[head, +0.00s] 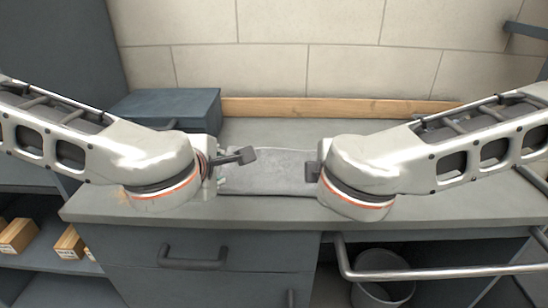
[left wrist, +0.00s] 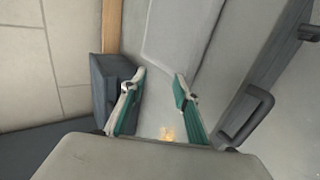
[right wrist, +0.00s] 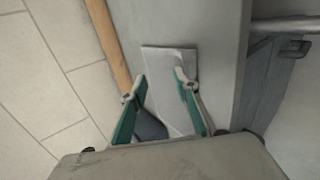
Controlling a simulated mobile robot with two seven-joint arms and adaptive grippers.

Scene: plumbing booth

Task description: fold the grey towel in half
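The grey towel (head: 268,172) lies flat on the grey worktop, between my two grippers in the head view. Its left and right ends are partly hidden there by my grippers. It shows as a pale flat sheet at the top of the left wrist view (left wrist: 183,28) and between and beyond the fingers in the right wrist view (right wrist: 168,62). My left gripper (left wrist: 159,74) is open with nothing between its fingers, at the towel's left end. My right gripper (right wrist: 160,75) is open over the towel's right end, its fingers apart. I cannot tell whether either touches the cloth.
A blue-grey box (head: 168,108) stands at the back left of the worktop (head: 440,205). A wooden strip (head: 330,108) runs along the tiled wall. A metal rail (head: 440,272) and a bin (head: 383,275) are at the front right. The front right worktop is clear.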

